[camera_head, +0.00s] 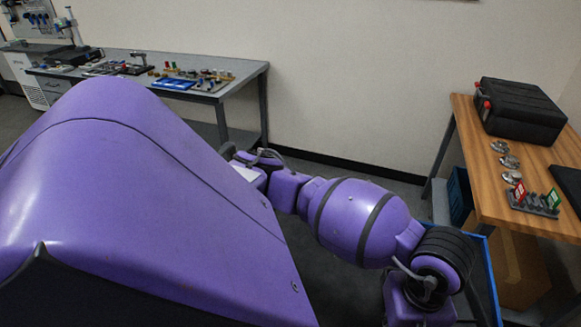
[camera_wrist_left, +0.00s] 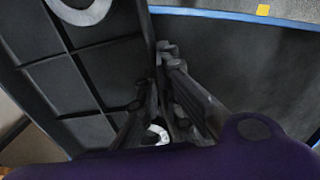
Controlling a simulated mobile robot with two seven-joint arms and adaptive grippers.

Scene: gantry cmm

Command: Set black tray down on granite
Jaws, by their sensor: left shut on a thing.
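The black tray (camera_wrist_left: 100,48) fills the left of the left wrist view. It is divided into compartments by ribs, and pale rings lie in some of them. My left gripper (camera_wrist_left: 167,55) is shut on the tray's right-hand wall. The tray's far parts run out of the picture. In the head view my purple arm reaches to the lower right; its gripper and the tray are out of sight there. I cannot identify the granite in either view. My right gripper is in neither view.
A blue-rimmed dark container (camera_head: 487,280) stands at the lower right, beside a wooden bench (camera_head: 470,190) bearing a black case (camera_head: 520,110) and small parts. A grey workbench (camera_head: 240,75) with tools stands at the back left. A blue edge (camera_wrist_left: 225,15) crosses the wrist view.

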